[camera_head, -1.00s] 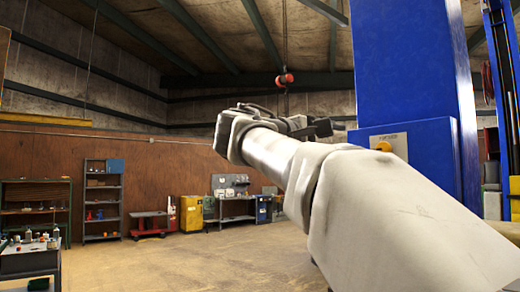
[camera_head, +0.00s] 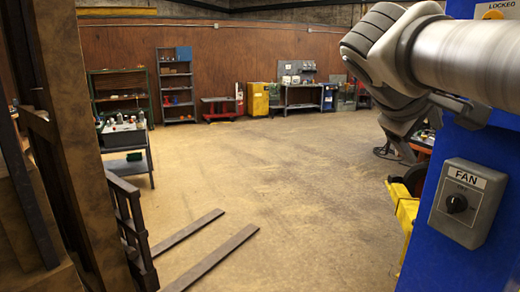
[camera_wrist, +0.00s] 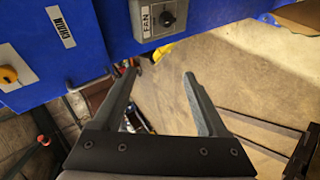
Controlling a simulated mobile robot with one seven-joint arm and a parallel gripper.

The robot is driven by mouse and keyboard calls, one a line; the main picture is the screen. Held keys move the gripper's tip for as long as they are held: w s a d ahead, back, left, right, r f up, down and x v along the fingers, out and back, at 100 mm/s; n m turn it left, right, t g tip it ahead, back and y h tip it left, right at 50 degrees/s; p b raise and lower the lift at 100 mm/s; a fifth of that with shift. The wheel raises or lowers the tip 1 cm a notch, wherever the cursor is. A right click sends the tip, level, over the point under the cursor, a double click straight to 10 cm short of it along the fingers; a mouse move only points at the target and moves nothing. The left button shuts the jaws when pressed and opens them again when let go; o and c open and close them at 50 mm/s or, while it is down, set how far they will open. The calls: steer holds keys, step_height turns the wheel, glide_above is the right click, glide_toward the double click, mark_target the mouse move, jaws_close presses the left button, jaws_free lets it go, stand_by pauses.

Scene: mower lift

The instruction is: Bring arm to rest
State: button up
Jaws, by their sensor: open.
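My arm (camera_head: 465,58) reaches in from the upper right in the head view, bent at a grey joint in front of the blue post. My gripper (camera_wrist: 160,75) shows in the wrist view with its two dark fingers spread apart and nothing between them. The blue post (camera_head: 460,255) carries a grey FAN switch box (camera_head: 465,203) with a black knob. That box also shows in the wrist view (camera_wrist: 158,17), beyond the fingertips.
Fork tines (camera_head: 210,245) lie low at the left beside a dark mast (camera_head: 75,150). A tool cart (camera_head: 125,135) stands behind them. The middle floor (camera_head: 300,170) is clear.

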steer(key=s+a+f+m+y, duration=0.1)
steer(key=s+a+f+y, duration=0.2)
steer(key=f, duration=0.4)
steer(key=s+a+f+m+g+y, duration=0.1)
steer(key=s+a+f+m+y, duration=0.1)
steer(key=s+a+f, duration=0.3)
steer(key=s+a+f+m+y, duration=0.1)
steer(key=s+a+f+y, duration=0.2)
steer(key=s+f, duration=0.3)
step_height(320, 180, down, 5)
steer(key=shift+a+r+m+y, duration=0.1)
steer(key=shift+a+m+y, duration=0.25)
steer(key=shift+a, duration=0.25)
